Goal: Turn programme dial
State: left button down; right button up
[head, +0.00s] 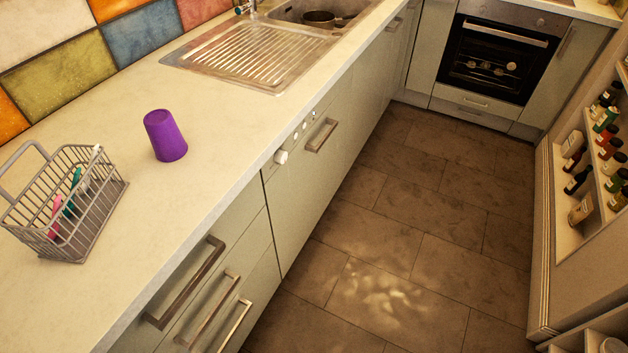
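The dishwasher front (312,170) is built in under the counter and is closed, with a bar handle (321,135) near its top. A round white programme dial (281,157) sticks out at the left end of its control strip, just under the counter edge. Several small buttons (303,127) lie to the right of the dial. The dial's exact setting is too small to read. Neither of my grippers shows in the head view.
A purple cup (166,136) and a grey wire basket (83,242) with cutlery stand on the counter (215,112). Drawer handles (187,283) stick out at lower left. Bottle shelves (596,165) stand at right. The tiled floor (400,235) between is clear.

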aim_at(281, 157)
jog(key=u, duration=0.55)
jog(key=i+l+u, duration=0.15)
jog(key=l+u, duration=0.25)
jog(key=i+l+u, duration=0.1)
jog(key=l+u, duration=0.2)
jog(key=u, duration=0.15)
jog(key=l+u, duration=0.4)
